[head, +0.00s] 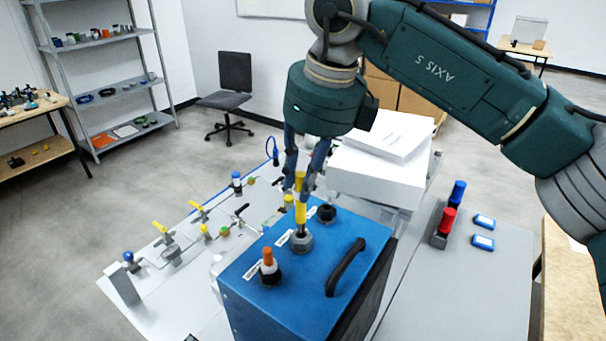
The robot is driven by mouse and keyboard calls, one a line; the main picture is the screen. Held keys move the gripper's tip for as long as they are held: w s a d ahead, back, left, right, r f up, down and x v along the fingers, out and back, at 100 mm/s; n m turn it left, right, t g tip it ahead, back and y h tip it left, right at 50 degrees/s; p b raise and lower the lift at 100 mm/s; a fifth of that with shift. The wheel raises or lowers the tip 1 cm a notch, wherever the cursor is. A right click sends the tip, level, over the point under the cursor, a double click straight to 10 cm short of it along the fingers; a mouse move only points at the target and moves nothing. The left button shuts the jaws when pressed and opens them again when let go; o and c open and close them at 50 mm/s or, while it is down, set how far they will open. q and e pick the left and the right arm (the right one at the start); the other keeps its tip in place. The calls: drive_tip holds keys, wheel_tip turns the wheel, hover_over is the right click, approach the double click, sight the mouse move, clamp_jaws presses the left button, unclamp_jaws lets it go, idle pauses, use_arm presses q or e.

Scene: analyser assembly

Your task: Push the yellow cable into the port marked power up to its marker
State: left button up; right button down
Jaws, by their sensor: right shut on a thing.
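The yellow cable's plug (300,213) stands upright, its lower end at the middle grey port (302,241) on top of the blue analyser box (250,300). My right gripper (299,190) comes down from above and is shut on the upper part of the yellow plug. I cannot tell how deep the plug sits, and its marker is not clear. White labels lie beside the ports, too small to read. An orange plug (268,257) stands in the front left port. A black port (326,212) is at the back right. My left gripper is not in view.
A black handle (345,268) rises from the box's right side. Pipes with yellow-handled valves (162,229) stand on the left. A white box (378,172) is close behind my gripper. Red (447,222) and blue (457,193) plugs stand on the right, where the grey surface is mostly clear.

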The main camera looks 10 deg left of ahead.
sight(305, 212)
drive_tip(key=shift+f+b, duration=0.35)
drive_tip(key=shift+f, duration=0.05)
idle(0.7)
drive_tip(key=shift+f+b, duration=0.5)
drive_tip(key=shift+f, duration=0.1)
drive_tip(key=shift+f+b, duration=2.6)
drive_tip(key=shift+f, duration=0.75)
drive_tip(key=c, duration=1.5)
unclamp_jaws()
drive_tip(key=shift+r, duration=0.1)
drive_tip(key=shift+o, duration=0.2)
drive_tip(key=shift+r, duration=0.1)
drive_tip(key=shift+r+p, duration=2.65)
drive_tip(key=shift+r, duration=0.8)
drive_tip(key=shift+f, duration=0.1)
